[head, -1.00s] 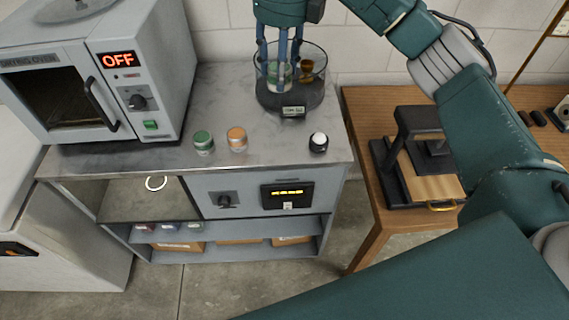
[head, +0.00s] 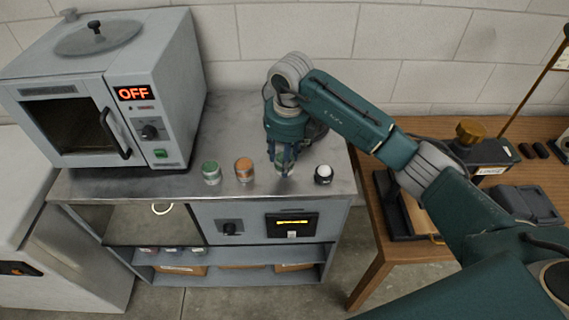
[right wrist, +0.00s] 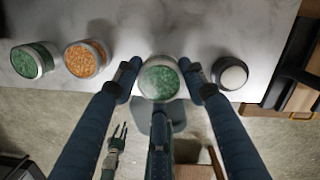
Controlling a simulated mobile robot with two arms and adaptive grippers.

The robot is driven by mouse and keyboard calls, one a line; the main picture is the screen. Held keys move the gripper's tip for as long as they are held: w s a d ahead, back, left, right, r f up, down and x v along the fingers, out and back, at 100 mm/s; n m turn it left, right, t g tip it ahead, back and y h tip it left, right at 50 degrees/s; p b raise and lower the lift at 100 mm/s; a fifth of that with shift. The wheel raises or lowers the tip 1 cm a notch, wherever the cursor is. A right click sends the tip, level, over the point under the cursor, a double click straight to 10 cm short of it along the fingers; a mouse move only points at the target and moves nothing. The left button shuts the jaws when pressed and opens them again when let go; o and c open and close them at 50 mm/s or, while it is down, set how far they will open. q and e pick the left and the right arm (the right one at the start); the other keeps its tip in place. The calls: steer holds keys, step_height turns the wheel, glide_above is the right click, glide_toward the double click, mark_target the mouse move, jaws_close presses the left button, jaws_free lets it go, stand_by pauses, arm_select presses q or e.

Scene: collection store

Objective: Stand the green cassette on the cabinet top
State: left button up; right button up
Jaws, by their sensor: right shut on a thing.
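My right gripper (head: 284,166) points down over the front part of the grey cabinet top (head: 120,183). It is shut on a clear round cassette with green filling, which shows between the fingers in the right wrist view (right wrist: 160,80). The cassette looks upright at the front edge, between an orange cassette (head: 245,170) and a dark jar with a white top (head: 323,174). I cannot tell whether its base touches the surface. Another green cassette (head: 211,173) stands left of the orange one. My left gripper (right wrist: 118,137) hangs low in the right wrist view, its opening unclear.
A drying oven (head: 110,90) reading OFF stands on the left of the cabinet top. The glass vessel behind my right gripper is mostly hidden. A wooden table (head: 372,285) with a black press stands at the right. An open compartment (head: 150,222) is below the top.

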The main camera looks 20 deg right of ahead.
step_height(320, 180, down, 2)
steer(key=shift+s+f+p, duration=0.1)
steer(key=shift+f+p, duration=0.15)
steer(key=shift+p, duration=0.1)
steer(key=shift+f, duration=0.4)
steer(key=o, duration=1.2)
arm_select(q)
steer(key=shift+w+d+r, duration=0.2)
steer(key=shift+w+r, duration=0.2)
steer(key=shift+w, duration=0.25)
